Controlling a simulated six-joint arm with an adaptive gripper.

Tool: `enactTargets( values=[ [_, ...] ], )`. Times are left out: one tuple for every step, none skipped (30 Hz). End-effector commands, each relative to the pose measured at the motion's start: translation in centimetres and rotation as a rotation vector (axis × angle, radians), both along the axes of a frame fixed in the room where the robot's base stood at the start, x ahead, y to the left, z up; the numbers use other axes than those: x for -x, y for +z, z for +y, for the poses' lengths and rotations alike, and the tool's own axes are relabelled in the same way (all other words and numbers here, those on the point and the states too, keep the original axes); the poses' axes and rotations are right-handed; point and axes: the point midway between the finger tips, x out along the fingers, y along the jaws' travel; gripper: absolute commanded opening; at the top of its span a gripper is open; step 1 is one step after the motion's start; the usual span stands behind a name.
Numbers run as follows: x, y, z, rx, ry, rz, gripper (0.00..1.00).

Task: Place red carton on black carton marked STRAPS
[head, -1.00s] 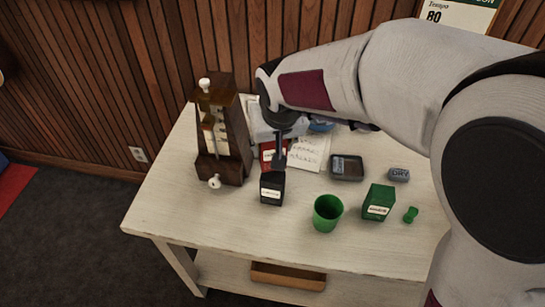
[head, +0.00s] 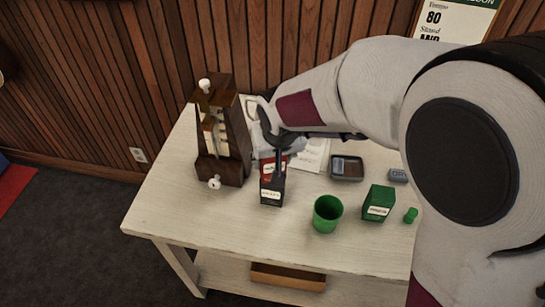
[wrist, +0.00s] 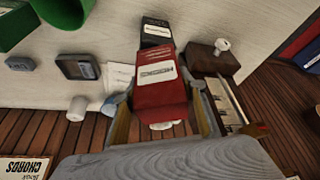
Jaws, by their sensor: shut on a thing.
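The red carton (head: 268,166) with a white label is held by my gripper (head: 273,148); in the wrist view the red carton (wrist: 158,95) lies between the two fingers (wrist: 162,115). The black carton (head: 271,193) stands upright on the table, its white label facing front; the print is too small to read surely. It also shows beyond the red carton in the wrist view (wrist: 155,30). In the head view the red carton appears right behind the black one, its lower part hidden. I cannot tell whether they touch.
A wooden metronome (head: 222,135) stands close on the left. A green cup (head: 327,214), green carton (head: 378,203), dark tray (head: 346,168) and grey block (head: 398,175) are to the right. Papers (head: 312,155) lie behind. The table's front left (head: 190,215) is clear.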

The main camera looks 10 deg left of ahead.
Motion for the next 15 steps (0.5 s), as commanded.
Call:
enactTargets(
  values=[
    [-0.01,0.03,0.02,0.000,0.000,-0.001,0.18],
    [-0.01,0.03,0.02,0.000,0.000,-0.001,0.18],
    [-0.01,0.04,0.02,0.000,0.000,-0.001,0.18],
    [-0.01,0.04,0.01,0.000,0.000,-0.001,0.18],
    [-0.01,0.04,0.01,0.000,0.000,-0.001,0.18],
    [-0.02,0.03,0.01,0.000,0.000,-0.001,0.18],
    [-0.01,0.00,0.00,0.000,0.000,-0.001,0.18],
    [-0.01,-0.05,0.00,0.000,0.000,0.000,0.18],
    [-0.01,-0.13,0.00,0.000,0.000,0.000,0.18],
    [-0.01,-0.19,0.01,0.000,0.000,0.000,0.18],
    [-0.01,-0.26,0.00,0.000,0.000,0.000,0.18],
    [0.00,-0.31,-0.01,0.000,0.000,0.000,0.44],
    [-0.01,-0.29,-0.01,0.000,0.000,0.000,0.51],
    [-0.01,-0.29,-0.01,0.000,0.000,0.000,0.58],
    [0.00,-0.28,0.00,0.000,0.000,0.000,0.58]
  ],
)
